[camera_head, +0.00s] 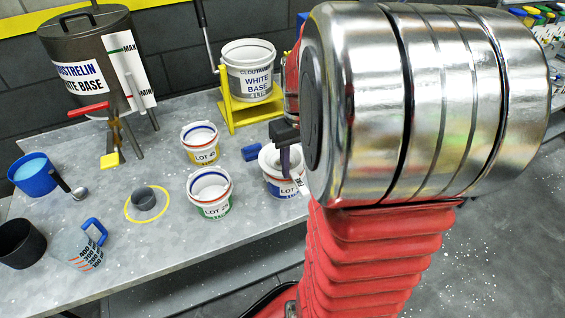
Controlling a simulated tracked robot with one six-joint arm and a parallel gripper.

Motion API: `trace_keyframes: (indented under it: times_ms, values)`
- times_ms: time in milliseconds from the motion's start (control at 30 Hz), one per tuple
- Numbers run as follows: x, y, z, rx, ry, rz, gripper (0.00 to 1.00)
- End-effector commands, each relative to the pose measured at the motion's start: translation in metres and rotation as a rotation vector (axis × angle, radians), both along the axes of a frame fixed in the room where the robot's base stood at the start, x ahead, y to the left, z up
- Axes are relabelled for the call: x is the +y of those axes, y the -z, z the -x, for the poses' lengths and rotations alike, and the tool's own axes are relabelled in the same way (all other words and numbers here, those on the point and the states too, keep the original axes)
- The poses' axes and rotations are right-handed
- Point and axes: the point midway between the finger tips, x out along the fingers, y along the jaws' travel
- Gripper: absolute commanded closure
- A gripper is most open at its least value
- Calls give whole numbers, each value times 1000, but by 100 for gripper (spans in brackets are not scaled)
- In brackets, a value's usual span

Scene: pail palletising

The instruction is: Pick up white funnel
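I cannot make out a white funnel for certain. A pale rounded shape (270,158) shows at the mouth of the right-hand blue-labelled pail (283,186); it may be the funnel or just the pail's inside. My gripper (291,163) is at that pail, with a dark finger reaching down over its mouth. The silver arm link hides most of my gripper, so I cannot tell whether it is open, shut or touching anything. A small blue piece (250,153) shows just left of the pail's rim.
Two white pails (200,143) (209,194), a grey cup (144,198) in a yellow ring, a measuring jug (77,250), a blue bowl (34,175) and a black cup (21,243) stand on the grey bench (165,255). Behind are a large tank (85,50) and a yellow stand (243,116) holding a bucket.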

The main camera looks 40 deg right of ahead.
Motion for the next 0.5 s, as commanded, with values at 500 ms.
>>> trace_keyframes:
  times_ms: [500]
  values:
    - [1, 17, 1, 3, 1, -2, 61]
